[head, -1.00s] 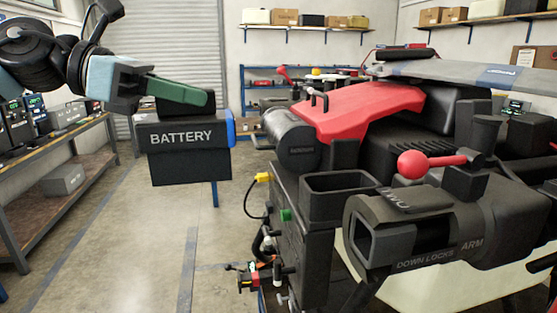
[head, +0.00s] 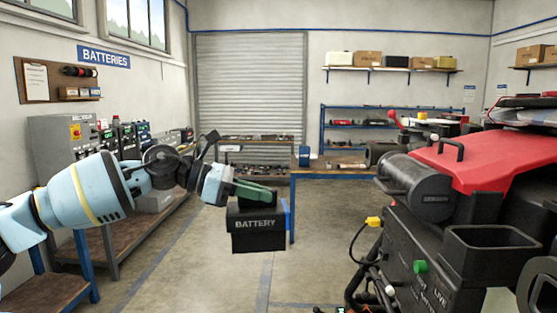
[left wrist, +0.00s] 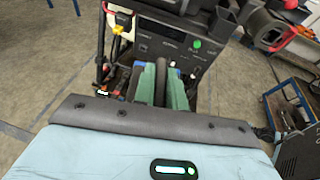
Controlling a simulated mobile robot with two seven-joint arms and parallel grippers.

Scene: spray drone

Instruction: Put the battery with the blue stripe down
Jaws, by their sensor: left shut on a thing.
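The black battery (head: 258,241) has white BATTERY lettering and a blue stripe at its right edge. It hangs upright in the air in front of my body. My left gripper (head: 255,192), with green fingers, is shut on the battery's top handle in the head view. In the left wrist view the green fingers of my left gripper (left wrist: 162,85) close around the dark handle, and little of the battery body shows. My right gripper is in neither view.
The drone (head: 450,215), black with a red cover, stands at the right. A bench (head: 105,230) with chargers runs along the left wall under a BATTERIES sign (head: 103,57). A blue-legged table (head: 330,171) and shelves are at the back. Open floor lies between bench and drone.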

